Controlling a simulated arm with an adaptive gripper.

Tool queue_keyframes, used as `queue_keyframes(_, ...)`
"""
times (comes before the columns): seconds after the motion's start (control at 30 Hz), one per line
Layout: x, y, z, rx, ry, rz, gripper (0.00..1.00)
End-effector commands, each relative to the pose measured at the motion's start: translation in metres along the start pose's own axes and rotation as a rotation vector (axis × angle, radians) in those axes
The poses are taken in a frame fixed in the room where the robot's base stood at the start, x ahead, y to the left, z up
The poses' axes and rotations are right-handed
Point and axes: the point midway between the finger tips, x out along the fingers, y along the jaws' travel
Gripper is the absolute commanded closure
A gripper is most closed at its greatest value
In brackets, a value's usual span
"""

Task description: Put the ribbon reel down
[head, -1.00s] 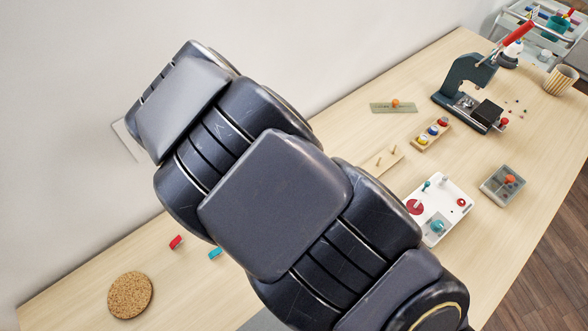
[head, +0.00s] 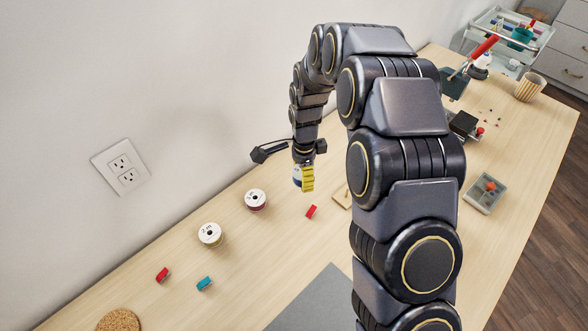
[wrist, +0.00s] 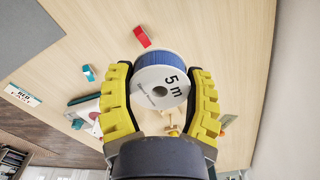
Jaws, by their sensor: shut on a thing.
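The ribbon reel (wrist: 160,80) in the wrist view has white end discs marked "5 m" and blue ribbon around it. My gripper (wrist: 163,70) is shut on it, with a yellow finger on each side. In the head view my gripper (head: 307,186) points down above the table (head: 260,260). The held reel shows there only as a small white and dark piece (head: 296,176) beside the yellow finger. I cannot tell its exact height, but it looks clear of the table.
Two white-faced reels, a nearer one (head: 210,234) and a farther one (head: 256,199), lie left of my gripper. A red piece (head: 311,211) lies close by. Another red piece (head: 162,274), a teal piece (head: 204,283) and a cork disc (head: 118,320) lie nearer. A grey mat (head: 322,300) is partly hidden.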

Motion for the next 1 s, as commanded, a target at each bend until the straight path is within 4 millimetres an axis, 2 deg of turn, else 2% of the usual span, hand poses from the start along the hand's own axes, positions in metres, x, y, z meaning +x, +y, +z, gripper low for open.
queue_keyframes(0.1,0.011,-0.022,-0.001,-0.001,0.001,0.000,0.73)
queue_keyframes(0.33,0.026,-0.058,-0.003,-0.001,0.002,-0.001,0.73)
queue_keyframes(0.6,0.066,-0.090,-0.005,-0.002,0.002,0.000,0.73)
queue_keyframes(1.0,0.085,-0.105,-0.006,-0.003,0.002,0.002,0.73)
